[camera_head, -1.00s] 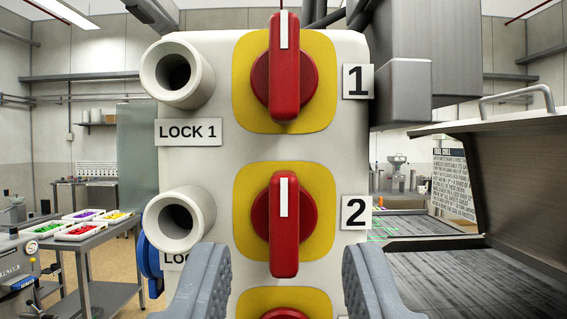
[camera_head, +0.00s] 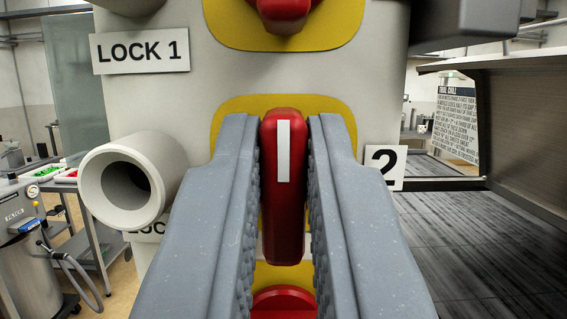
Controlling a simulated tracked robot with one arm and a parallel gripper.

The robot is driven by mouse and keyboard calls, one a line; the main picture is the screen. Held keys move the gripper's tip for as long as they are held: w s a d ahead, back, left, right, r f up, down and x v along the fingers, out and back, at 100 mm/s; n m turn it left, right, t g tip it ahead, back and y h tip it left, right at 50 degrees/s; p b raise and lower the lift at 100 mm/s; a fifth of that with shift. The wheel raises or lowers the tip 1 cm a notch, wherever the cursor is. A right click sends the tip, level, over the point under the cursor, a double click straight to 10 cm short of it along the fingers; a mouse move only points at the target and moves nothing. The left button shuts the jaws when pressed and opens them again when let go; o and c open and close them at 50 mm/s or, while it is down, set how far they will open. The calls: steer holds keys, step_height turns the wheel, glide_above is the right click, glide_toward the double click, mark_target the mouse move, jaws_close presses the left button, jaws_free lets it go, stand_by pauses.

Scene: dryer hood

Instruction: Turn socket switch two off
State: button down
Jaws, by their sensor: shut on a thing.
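Socket switch two is a red rotary handle (camera_head: 284,215) with a white line on its upper part, on a yellow plate (camera_head: 285,103). The handle stands vertical, with the white line at the top. The label "2" (camera_head: 384,167) is just to its right. My gripper (camera_head: 284,125) has one grey finger on each side of the handle and is shut on it. The fingers hide most of the yellow plate and the round base of the switch.
Switch one (camera_head: 284,12) is above, cut by the top edge. Another red switch (camera_head: 284,300) shows below. A round socket tube (camera_head: 130,185) sticks out at left, near my left finger, under the "LOCK 1" label (camera_head: 140,50). A hood (camera_head: 525,110) is at right.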

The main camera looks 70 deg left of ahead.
steer(key=shift+n, duration=0.4)
steer(key=shift+r+n+g, duration=0.1)
steer(key=shift+n+g, duration=0.4)
steer(key=shift+n, duration=0.3)
steer(key=n+g, duration=0.1)
steer(key=n, duration=0.2)
steer(key=n+g+p, duration=0.1)
steer(key=n+g, duration=0.1)
steer(key=n, duration=0.1)
steer(key=shift+s+g+y, duration=0.1)
steer(key=shift+g+y, duration=0.2)
steer(key=n+g+p, duration=0.1)
steer(key=n, duration=0.2)
steer(key=n+g+h+p, duration=0.1)
steer(key=n, duration=0.3)
steer(key=shift+s+g+p, duration=0.1)
steer(key=shift+g+p, duration=0.2)
steer(key=shift+p, duration=0.05)
steer(key=n+p, duration=0.1)
steer(key=n, duration=0.1)
steer(key=n+g+h+p, duration=0.1)
steer(key=n, duration=0.1)
steer(key=n+h+p, duration=0.1)
steer(key=n, duration=0.1)
steer(key=shift+a+f, duration=0.15)
steer(key=shift+f, duration=0.25)
steer(key=shift+n+h, duration=0.3)
steer(key=shift+n, duration=0.2)
steer(key=shift+f+p, duration=0.25)
steer(key=shift+p, duration=0.05)
